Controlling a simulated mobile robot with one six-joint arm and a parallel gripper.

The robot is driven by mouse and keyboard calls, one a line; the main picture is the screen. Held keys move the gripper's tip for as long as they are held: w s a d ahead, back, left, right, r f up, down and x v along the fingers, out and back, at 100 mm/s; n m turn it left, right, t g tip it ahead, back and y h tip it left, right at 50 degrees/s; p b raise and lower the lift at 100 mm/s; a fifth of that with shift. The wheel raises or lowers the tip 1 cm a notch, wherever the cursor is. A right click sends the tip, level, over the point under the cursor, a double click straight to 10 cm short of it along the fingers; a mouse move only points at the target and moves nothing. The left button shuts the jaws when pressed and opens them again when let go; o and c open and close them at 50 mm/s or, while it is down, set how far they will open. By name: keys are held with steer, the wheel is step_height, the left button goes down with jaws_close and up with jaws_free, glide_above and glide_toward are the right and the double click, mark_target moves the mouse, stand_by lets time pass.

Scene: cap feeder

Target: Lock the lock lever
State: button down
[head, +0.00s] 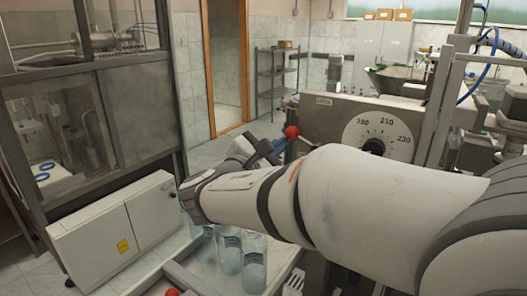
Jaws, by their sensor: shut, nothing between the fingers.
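The lock lever shows as a red ball knob (291,132) on the left end of the grey machine panel, below and left of the "LOCK" label (323,101). Most of the lever's shaft is hidden or too small to make out. My gripper (279,146) is partly visible beyond my white forearm, with dark bluish fingers pointing toward the red knob. The fingers are shut and empty. They appear close beside the knob, on its lower left; I cannot tell whether they touch it.
A round dial (379,136) sits on the panel right of the knob. Several clear bottles (229,252) stand on the conveyor below my arm. A second red knob (172,292) shows at the bottom edge. A white cabinet (117,230) and glazed enclosure (70,120) stand left.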

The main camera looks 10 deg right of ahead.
mark_target(289, 130)
steer(key=shift+r+m+b, duration=0.25)
steer(key=shift+m+b, duration=0.35)
steer(key=shift+b, duration=0.25)
steer(key=r+m+b, duration=0.1)
steer(key=m+b, duration=0.1)
steer(key=r+m+b, duration=0.1)
steer(key=m+b, duration=0.1)
steer(key=b, duration=0.1)
steer(key=s+d+r+m+b, duration=0.1)
steer(key=b, duration=0.2)
steer(key=shift+m, duration=0.4)
steer(key=r+m+b, duration=0.1)
steer(key=b, duration=0.1)
steer(key=s+d+m+b, duration=0.1)
steer(key=m+b, duration=0.1)
steer(key=shift+r+m+g+b, duration=0.3)
steer(key=shift+r+b, duration=0.05)
steer(key=shift+s+d+r+m+b, duration=0.35)
steer(key=shift+r+m+b, duration=0.1)
steer(key=shift+m+b, duration=0.5)
steer(key=shift+s+d+r+m+b, duration=0.3)
steer(key=shift+r+m+b, duration=0.15)
steer(key=shift+m+b, duration=0.45)
steer(key=v, duration=0.7)
steer(key=shift+s+a+b, duration=0.25)
steer(key=shift+s+b, duration=0.05)
